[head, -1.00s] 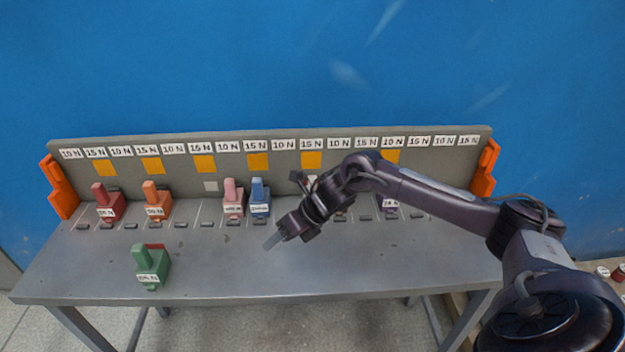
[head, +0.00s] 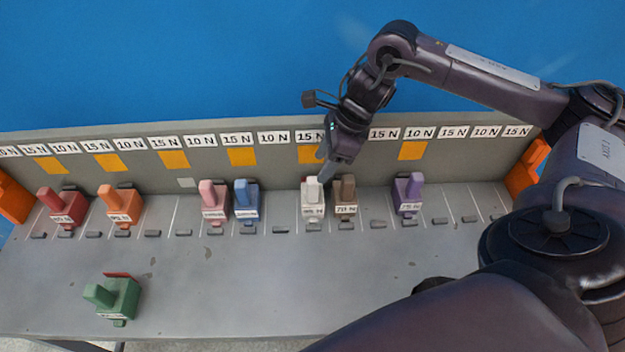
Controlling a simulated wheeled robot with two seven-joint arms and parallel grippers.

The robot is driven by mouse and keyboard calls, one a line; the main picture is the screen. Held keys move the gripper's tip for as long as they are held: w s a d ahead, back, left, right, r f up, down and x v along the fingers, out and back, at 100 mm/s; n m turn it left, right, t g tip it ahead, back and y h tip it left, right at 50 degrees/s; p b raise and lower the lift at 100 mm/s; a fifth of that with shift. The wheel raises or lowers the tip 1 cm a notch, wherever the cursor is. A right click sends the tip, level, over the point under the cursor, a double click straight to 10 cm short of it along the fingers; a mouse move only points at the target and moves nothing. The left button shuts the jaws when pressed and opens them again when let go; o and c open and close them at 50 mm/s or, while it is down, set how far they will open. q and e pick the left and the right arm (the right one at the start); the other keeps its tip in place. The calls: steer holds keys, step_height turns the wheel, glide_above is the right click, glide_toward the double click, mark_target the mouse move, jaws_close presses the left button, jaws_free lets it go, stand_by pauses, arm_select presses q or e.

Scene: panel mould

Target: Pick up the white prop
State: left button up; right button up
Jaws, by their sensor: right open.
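The white prop (head: 312,203) stands upright in the row of props on the grey table, with a printed label on its front. A brown-grey prop (head: 346,197) stands close to its right. My right gripper (head: 324,177) is just above and behind the white prop, pointing down. Its jaws are open, and a finger shows close to the top of the white prop. I cannot tell whether they touch. My left gripper is not in view.
A blue prop (head: 245,199) and a pink one (head: 213,201) stand to the left, a purple one (head: 409,195) to the right. Red (head: 62,207) and orange (head: 118,204) props are farther left. A green prop (head: 118,296) lies near the front. The table's front middle (head: 255,285) is clear.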

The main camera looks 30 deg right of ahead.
mark_target(314, 180)
steer(key=b+x, duration=0.1)
steer(key=x, duration=0.2)
steer(key=shift+a+f, duration=0.1)
steer(key=shift+f, duration=0.15)
steer(key=shift+w+a+f+b, duration=0.1)
steer(key=shift+w+f+b, duration=0.1)
steer(key=shift+f+b, duration=0.35)
steer(key=b+x, duration=0.1)
steer(key=x, duration=0.1)
steer(key=b+x, duration=0.1)
steer(key=x, duration=0.1)
steer(key=shift+s+f+b, duration=0.2)
steer(key=shift+f+b, duration=0.05)
steer(key=shift+b, duration=0.05)
steer(key=shift+w+f, duration=0.1)
steer(key=shift+f, duration=0.05)
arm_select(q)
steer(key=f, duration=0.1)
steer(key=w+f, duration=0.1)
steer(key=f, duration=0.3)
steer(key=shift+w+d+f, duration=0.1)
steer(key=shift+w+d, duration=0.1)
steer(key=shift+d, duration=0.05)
arm_select(e)
steer(key=c, duration=0.5)
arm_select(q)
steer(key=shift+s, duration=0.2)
arm_select(e)
jaws_close()
